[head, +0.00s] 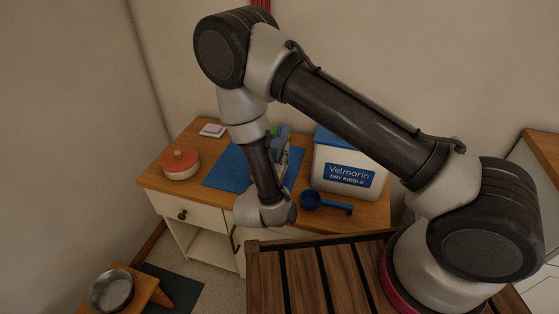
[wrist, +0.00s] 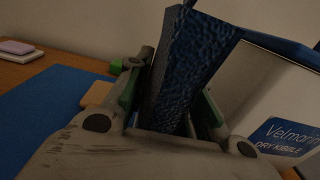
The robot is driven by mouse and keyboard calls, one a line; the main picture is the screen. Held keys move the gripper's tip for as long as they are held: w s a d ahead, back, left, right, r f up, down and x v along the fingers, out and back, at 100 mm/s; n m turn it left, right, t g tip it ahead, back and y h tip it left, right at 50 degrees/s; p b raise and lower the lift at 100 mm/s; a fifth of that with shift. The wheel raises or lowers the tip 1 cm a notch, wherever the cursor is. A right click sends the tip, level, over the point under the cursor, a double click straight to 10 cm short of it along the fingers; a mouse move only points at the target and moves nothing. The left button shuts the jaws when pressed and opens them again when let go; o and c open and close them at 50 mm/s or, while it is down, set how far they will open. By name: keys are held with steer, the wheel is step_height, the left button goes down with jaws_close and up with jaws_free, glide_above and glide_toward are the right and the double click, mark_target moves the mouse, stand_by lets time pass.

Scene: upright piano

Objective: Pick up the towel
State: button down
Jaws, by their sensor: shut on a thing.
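The towel (wrist: 190,65) is dark blue with a rough texture. In the wrist view it stands up between the fingers of my gripper (wrist: 167,100), which are shut on it, with green pads on either side. In the head view my gripper (head: 278,140) is over the back part of the cabinet top, beside the kibble bin, and my wrist hides much of it. The towel's lower end is hidden by my gripper in the wrist view, so I cannot tell whether it touches the surface.
A white kibble bin (head: 322,160) with a blue lid stands right of my gripper, a blue scoop (head: 312,200) before it. A blue mat (head: 226,170) lies under my gripper. An orange-lidded pot (head: 180,163) and pale pads (head: 212,130) are left. A metal bowl (head: 112,290) sits on a low stool.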

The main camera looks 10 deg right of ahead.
step_height(320, 180, up, 10)
stand_by(0.6)
stand_by(0.6)
